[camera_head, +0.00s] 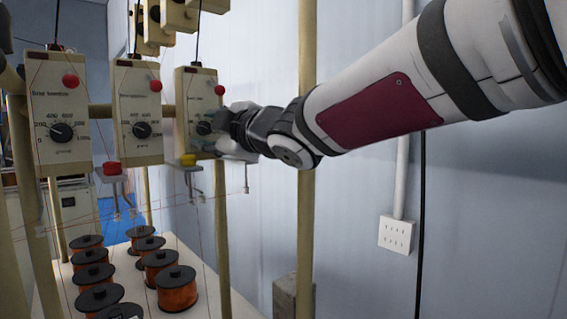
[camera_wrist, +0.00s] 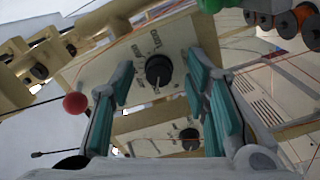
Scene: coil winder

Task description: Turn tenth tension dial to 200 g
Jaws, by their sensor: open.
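A row of cream tension boxes hangs on the winder frame, each with a black dial and printed scale. The nearest box to my arm (camera_head: 196,85) has a dial (camera_head: 204,128), partly covered by my gripper (camera_head: 238,130). In the wrist view a black dial (camera_wrist: 158,70) on a cream face lies ahead, between and beyond the fingertips of my gripper (camera_wrist: 160,90). The fingers, with green pads, are apart and appear not to touch the dial. Its pointer reading is too small to tell. Which box is the tenth cannot be told.
Two other boxes have dials, a left one (camera_head: 61,132) and a middle one (camera_head: 142,130). A red ball (camera_wrist: 75,104) sticks out near one finger. Thin wires run down past the boxes. Several copper spools (camera_head: 177,288) stand below.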

